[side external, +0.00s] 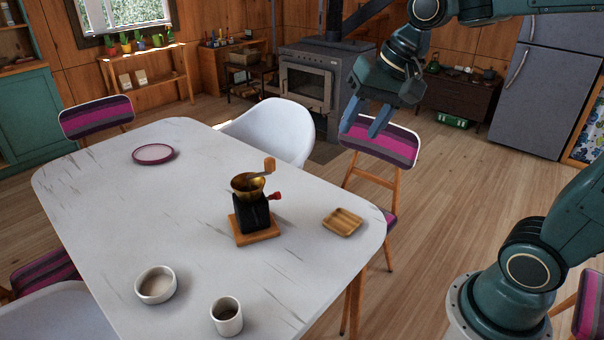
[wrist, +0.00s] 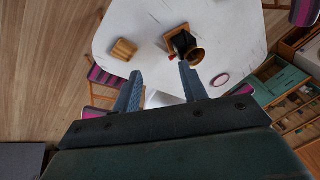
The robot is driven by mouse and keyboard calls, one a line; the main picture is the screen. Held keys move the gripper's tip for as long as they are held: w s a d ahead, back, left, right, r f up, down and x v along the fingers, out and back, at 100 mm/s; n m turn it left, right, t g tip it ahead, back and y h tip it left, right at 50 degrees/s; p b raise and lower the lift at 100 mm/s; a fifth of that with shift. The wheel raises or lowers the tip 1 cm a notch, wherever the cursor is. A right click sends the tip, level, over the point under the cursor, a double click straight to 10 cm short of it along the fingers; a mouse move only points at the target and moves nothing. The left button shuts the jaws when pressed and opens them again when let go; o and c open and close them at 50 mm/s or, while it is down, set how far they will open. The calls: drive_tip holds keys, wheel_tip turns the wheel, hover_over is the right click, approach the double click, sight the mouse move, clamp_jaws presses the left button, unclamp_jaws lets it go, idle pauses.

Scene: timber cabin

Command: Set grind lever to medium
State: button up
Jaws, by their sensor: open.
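A coffee grinder (side external: 252,212) with a black body, brass bowl, wooden crank and wooden base stands upright on the white table (side external: 100,185). A small red-tipped lever (side external: 274,196) sticks out from the right side of its body. The lever's setting cannot be read. The grinder also shows in the wrist view (wrist: 182,42), beyond my fingertips. My gripper (side external: 362,122) is open and empty, high above the table's back right edge, well apart from the grinder. It also shows in the wrist view (wrist: 160,74), with its two blue fingers spread.
A small square wooden dish (side external: 343,222) lies right of the grinder. A white bowl (side external: 156,284) and a cup (side external: 227,316) stand at the table's front. A pink plate (side external: 153,154) lies further back. Chairs, one a white shell (side external: 272,130), surround the table.

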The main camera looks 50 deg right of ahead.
drive_tip(key=w+d+f+m+g+y, duration=0.1)
drive_tip(key=w+d+f+m, duration=0.2)
drive_tip(key=w, duration=0.4)
drive_tip(key=w+d+f+m, duration=0.1)
drive_tip(key=w+f+m, duration=0.2)
drive_tip(key=w+m, duration=0.35)
drive_tip(key=w+d+f+m+y, duration=0.1)
drive_tip(key=w+d+f+m, duration=0.2)
drive_tip(key=w+f, duration=0.2)
drive_tip(key=w+d+f+m+g+y, duration=0.1)
drive_tip(key=w+d+f+m, duration=0.2)
drive_tip(key=w+f, duration=0.2)
drive_tip(key=shift+f, duration=0.65)
drive_tip(key=x, duration=1.3)
drive_tip(key=shift+f, duration=0.4)
drive_tip(key=shift+w, duration=0.1)
clamp_jaws()
